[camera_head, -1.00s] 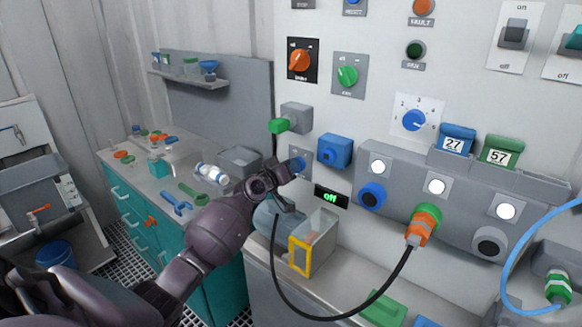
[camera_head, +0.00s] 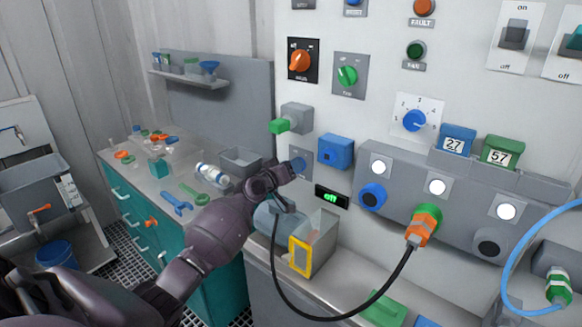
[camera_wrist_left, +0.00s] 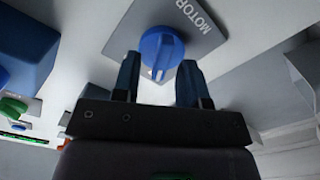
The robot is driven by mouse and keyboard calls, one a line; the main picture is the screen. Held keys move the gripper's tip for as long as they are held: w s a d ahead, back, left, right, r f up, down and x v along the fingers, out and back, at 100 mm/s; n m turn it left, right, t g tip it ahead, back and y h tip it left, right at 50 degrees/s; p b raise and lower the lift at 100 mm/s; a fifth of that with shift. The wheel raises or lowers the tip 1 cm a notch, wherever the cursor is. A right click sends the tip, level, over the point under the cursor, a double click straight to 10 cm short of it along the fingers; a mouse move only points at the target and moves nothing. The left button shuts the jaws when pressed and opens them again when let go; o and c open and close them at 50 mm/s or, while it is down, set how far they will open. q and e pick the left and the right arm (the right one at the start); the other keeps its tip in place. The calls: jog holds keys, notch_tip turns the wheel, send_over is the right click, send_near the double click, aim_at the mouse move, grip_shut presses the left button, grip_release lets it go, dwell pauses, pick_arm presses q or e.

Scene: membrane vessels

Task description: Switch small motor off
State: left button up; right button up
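A blue rotary knob (camera_head: 299,164) sits on a grey plate on the wall panel. In the left wrist view the knob (camera_wrist_left: 158,50) has a white mark, and its plate reads "MOTOR" (camera_wrist_left: 195,15). My left gripper (camera_head: 284,172) is at the knob. In the wrist view its two dark fingers (camera_wrist_left: 158,72) stand apart, one on each side of the knob's lower part; I cannot tell whether they touch it. A small display (camera_head: 331,197) below and right of the knob reads "off" in green. My right gripper is not in view.
A cluttered bench (camera_head: 150,190) is at left.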

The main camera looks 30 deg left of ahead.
pick_arm(q)
jog(key=s, duration=1)
jog(key=shift+s+a, duration=0.35)
jog(key=shift+a, duration=0.1)
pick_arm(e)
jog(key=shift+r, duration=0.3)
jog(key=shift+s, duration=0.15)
